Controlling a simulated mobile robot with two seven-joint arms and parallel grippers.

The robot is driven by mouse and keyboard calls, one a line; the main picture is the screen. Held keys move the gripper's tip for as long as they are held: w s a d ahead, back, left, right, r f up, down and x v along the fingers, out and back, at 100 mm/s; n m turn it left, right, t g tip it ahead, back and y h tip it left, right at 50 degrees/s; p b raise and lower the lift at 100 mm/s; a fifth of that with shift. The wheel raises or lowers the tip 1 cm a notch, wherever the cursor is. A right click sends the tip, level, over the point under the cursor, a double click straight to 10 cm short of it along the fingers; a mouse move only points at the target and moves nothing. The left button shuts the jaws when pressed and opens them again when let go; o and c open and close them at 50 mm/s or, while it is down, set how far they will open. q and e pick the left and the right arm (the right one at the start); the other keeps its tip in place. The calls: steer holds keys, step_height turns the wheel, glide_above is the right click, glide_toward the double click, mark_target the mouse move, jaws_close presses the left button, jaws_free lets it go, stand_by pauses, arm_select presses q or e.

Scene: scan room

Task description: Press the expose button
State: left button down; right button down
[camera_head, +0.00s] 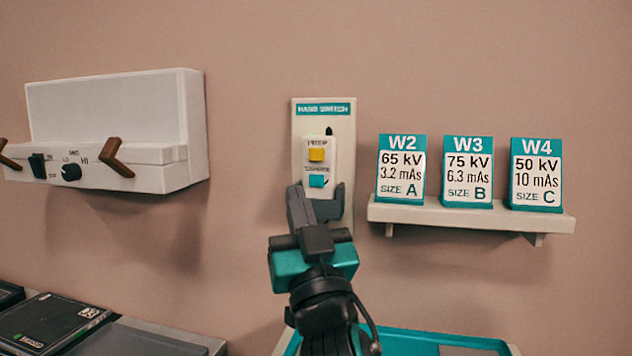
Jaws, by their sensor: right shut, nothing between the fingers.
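The hand switch (345,120) is a pale panel on the wall with a teal label at its top. On it sit a yellow prep button (316,155) and, below, a teal button (316,181) whose label looks like "expose". My right gripper (318,194) is shut and empty, its fingers pointing up at the lower part of the hand switch, just below the teal button. I cannot tell whether the fingertips touch the switch. The gripper hides the lower part of the panel. My left gripper is not in view.
A white wall box (120,105) with a knob (71,172) and brown hooks is at left. A shelf (470,217) at right bears three cards, W2 (402,165), W3 (468,170) and W4 (536,172). Dark flat panels (50,320) lie lower left. A teal-rimmed tray (440,340) is below.

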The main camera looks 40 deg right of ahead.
steer(key=shift+w+d, duration=1.4)
steer(key=shift+d, duration=0.2)
steer(key=shift+w+d, duration=1.35)
steer(key=shift+d, duration=0.25)
steer(key=shift+w+d, duration=0.25)
steer(key=shift+d, duration=0.05)
steer(key=shift+w+d, duration=0.3)
steer(key=shift+d, duration=0.1)
stand_by(0.4)
steer(key=shift+s+a, duration=0.55)
steer(key=shift+a, duration=0.15)
steer(key=shift+s+a, duration=1.65)
steer(key=shift+a, duration=0.25)
stand_by(0.6)
